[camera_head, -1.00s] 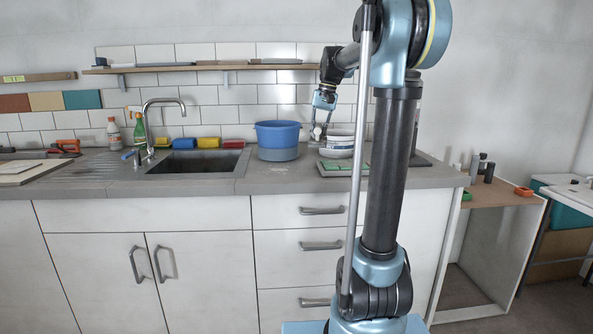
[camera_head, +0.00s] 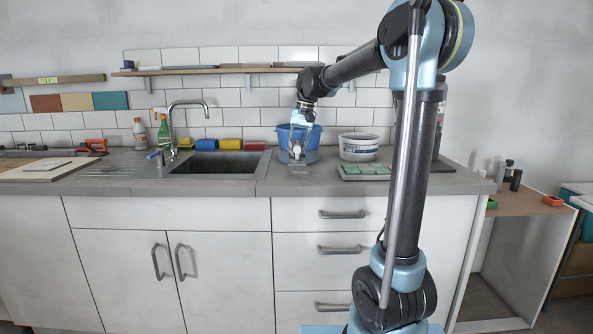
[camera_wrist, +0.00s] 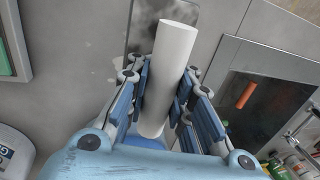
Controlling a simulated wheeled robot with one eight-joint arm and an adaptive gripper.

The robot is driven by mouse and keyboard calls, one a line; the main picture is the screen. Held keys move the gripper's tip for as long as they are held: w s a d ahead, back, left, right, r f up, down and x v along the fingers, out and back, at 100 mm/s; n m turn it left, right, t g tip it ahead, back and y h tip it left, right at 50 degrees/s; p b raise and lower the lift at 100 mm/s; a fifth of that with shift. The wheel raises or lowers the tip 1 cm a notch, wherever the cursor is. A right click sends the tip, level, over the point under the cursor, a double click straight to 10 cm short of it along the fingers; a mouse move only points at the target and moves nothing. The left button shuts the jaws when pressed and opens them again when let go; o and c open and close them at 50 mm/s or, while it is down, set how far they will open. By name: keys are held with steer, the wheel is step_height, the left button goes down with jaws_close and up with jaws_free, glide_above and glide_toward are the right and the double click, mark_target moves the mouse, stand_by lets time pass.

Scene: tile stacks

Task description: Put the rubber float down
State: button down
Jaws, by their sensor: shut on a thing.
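My gripper (camera_head: 297,146) is in front of the blue bucket, low over the worktop (camera_head: 240,187). Its fingers are shut on a pale cylinder, which I take to be the handle of the rubber float (camera_head: 297,154). In the wrist view the float (camera_wrist: 167,75) runs lengthwise between the blue finger pads. A grey flat shape behind its far end may be the float's plate or a mark on the worktop. I cannot tell whether the float touches the worktop.
The blue bucket (camera_head: 312,136) stands just behind my gripper. To its right are a white tub (camera_head: 359,147) and a tray with green tiles (camera_head: 366,170). The sink (camera_head: 218,163) lies to the left. The worktop's front strip is clear.

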mark_target(303, 156)
steer(key=shift+f, duration=2.85)
steer(key=shift+f, duration=0.1)
steer(key=c, duration=1.4)
jaws_free()
steer(key=r, duration=0.4)
steer(key=d+r, duration=0.1)
steer(key=r, duration=0.3)
steer(key=d+r, duration=0.1)
steer(key=r, duration=0.3)
steer(key=shift+d, duration=0.3)
